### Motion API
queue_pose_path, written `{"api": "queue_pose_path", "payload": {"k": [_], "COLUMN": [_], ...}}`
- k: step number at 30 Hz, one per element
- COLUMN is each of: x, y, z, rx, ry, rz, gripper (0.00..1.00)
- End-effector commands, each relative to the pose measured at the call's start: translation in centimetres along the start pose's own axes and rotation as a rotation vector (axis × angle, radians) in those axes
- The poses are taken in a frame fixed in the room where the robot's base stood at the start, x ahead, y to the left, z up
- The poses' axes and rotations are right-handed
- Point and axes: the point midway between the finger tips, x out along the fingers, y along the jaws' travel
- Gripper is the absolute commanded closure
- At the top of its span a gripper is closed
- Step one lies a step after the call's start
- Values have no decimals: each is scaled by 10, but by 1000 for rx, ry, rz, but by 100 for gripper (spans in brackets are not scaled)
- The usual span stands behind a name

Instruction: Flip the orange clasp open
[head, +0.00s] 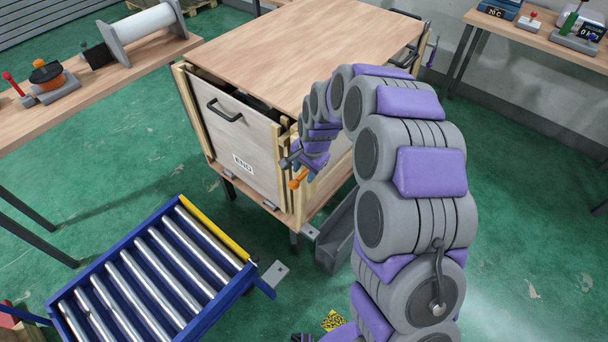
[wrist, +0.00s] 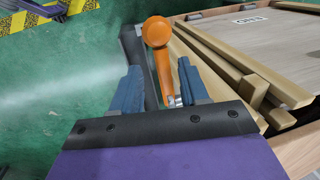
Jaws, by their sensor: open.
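The orange clasp (head: 298,178) is at the front right corner post of the wooden crate (head: 244,140). In the wrist view the clasp (wrist: 157,62) shows a round knob and a handle running down to a small metal part. My gripper (wrist: 158,80) is open, with one blue finger on each side of the clasp handle. The knob extends past the fingertips. I cannot tell whether either finger touches the handle. In the head view my gripper (head: 308,172) is small and close to the clasp, partly hidden by my arm.
A roller conveyor (head: 150,270) with a blue frame stands left of the crate. A grey metal channel (head: 338,236) is below the crate's right side. Workbenches stand at left (head: 90,88) and back right (head: 545,38). Green floor between is mostly clear.

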Motion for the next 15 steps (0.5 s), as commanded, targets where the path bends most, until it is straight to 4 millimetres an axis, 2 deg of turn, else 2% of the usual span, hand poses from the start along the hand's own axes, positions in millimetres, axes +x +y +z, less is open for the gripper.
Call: {"api": "queue_pose_path", "payload": {"k": [1,6,15], "x": [7,16,16], "y": [0,0,1], "z": [0,0,-2], "rx": [-1,0,1], "ry": [-1,2,1], "rz": [1,-2,-4], "gripper": [56,56,56]}}
